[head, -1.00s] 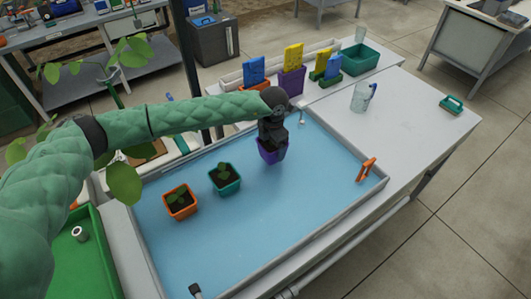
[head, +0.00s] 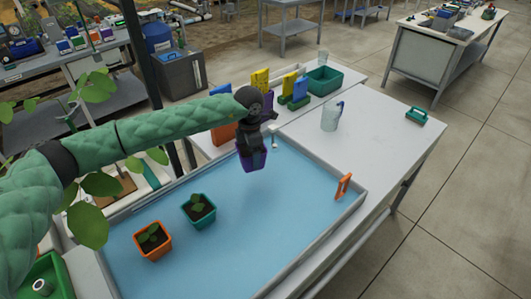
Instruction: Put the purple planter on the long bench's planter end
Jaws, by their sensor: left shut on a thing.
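The purple planter (head: 253,158) is in the head view, held up over the blue-floored tray at its far side. My left gripper (head: 256,140) is shut on it from above and hides its top. The planter looks slightly tilted. An orange planter (head: 153,242) and a teal planter (head: 199,210), each with a seedling, stand in the tray. My right gripper is not in view.
A clear pitcher (head: 331,116), a green-handled tool (head: 416,115) and a green bin (head: 323,79) stand on the bench. Coloured packets in holders (head: 289,86) are behind. An orange clip (head: 343,186) sits on the tray's right rim (head: 340,215).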

